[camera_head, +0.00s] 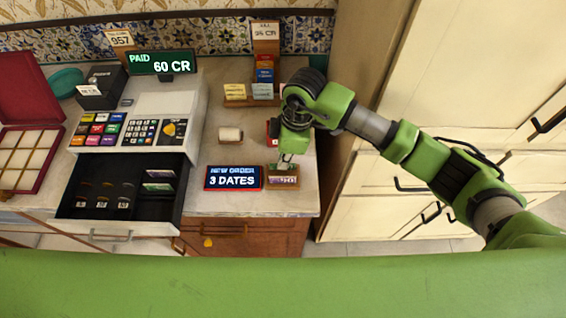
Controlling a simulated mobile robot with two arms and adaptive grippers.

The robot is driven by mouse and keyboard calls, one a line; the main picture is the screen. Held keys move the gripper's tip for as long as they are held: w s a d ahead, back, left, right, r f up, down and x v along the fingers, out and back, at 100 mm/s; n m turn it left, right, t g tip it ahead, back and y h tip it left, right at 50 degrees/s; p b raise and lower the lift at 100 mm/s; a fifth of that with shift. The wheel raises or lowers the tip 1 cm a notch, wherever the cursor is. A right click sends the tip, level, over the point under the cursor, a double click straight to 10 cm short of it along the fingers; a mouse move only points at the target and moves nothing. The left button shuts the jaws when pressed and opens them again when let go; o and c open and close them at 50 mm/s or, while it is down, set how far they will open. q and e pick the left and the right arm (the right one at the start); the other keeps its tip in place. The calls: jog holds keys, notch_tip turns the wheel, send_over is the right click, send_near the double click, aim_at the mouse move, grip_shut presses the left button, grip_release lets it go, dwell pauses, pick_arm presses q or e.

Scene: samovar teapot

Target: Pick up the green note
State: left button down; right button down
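A small green note (158,187) lies in the right part of the open black cash drawer (100,202), with a purple note (161,174) just behind it. My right gripper (286,163) points down just behind a small wooden holder (283,183) with a purplish face, at the counter's front right. The gripper is well to the right of the drawer. Its fingers are small and partly hidden, so I cannot tell whether they are open or hold something. My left gripper is out of view.
A sign reading "3 DATES" (234,178) stands between drawer and holder. The cash register (150,105) is behind the drawer. A white roll (230,134) and card stands (236,93) are farther back. A red box (28,150) is at left; tall cabinets (470,70) at right.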

jog(key=shift+r, duration=0.1)
jog(key=shift+r+b, duration=0.55)
jog(key=r, duration=0.1)
jog(key=r+b, duration=0.1)
jog(key=shift+s+a+r, duration=0.15)
jog(key=shift+s+r, duration=0.15)
jog(key=shift+s, duration=0.05)
jog(key=s+a+r+p, duration=0.4)
jog(key=s+r+p, duration=0.7)
jog(key=r, duration=0.3)
jog(key=shift+s, duration=0.8)
